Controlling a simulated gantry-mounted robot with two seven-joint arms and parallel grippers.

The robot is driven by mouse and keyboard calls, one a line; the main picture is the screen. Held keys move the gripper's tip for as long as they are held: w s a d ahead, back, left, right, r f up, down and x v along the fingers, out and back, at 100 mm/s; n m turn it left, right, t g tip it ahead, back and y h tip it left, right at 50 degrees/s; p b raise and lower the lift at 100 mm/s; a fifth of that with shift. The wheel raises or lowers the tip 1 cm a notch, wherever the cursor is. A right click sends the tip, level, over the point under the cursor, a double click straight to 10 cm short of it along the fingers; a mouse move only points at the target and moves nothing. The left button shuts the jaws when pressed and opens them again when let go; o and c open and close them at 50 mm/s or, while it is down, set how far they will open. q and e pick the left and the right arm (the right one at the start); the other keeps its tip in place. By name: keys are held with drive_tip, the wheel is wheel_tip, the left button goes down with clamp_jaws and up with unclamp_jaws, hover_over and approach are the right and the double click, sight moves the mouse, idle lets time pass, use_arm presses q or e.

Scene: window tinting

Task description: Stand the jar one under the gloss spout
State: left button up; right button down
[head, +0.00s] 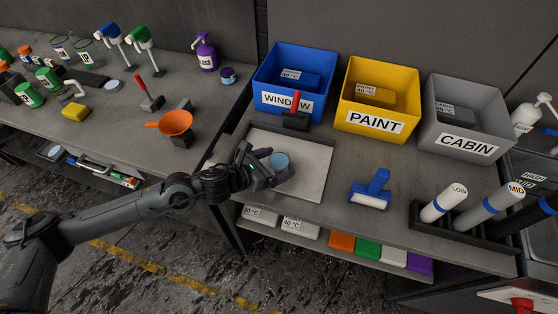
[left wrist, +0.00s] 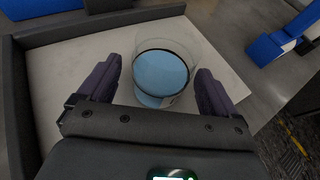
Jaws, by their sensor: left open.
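A clear glass jar with light blue contents (head: 280,160) stands upright on the pale board inside the dark-rimmed tray (head: 318,165). I cannot read its label, so I cannot tell whether it is jar one. My left gripper (head: 272,164) is open, with its fingers on either side of this jar. In the left wrist view the jar (left wrist: 163,78) sits between the two dark fingers (left wrist: 158,72), with a visible gap on each side. Two clear jars with labels (head: 62,50) stand at the far left of the bench. I cannot tell which spout is gloss. My right gripper is not in view.
Blue (head: 265,72), yellow (head: 350,108) and grey (head: 437,120) bins stand behind the tray. A red-handled tool (head: 296,115) is at the tray's back edge. A blue roller tool (head: 375,182) lies to the right. An orange funnel (head: 174,122) and purple bottle (head: 206,55) stand left.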

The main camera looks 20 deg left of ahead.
use_arm(q)
drive_tip(key=shift+w+d+f, duration=0.3)
drive_tip(key=shift+w, duration=0.3)
drive_tip(key=c, duration=1.2)
drive_tip(key=shift+o, duration=0.2)
drive_tip(key=shift+r, duration=0.1)
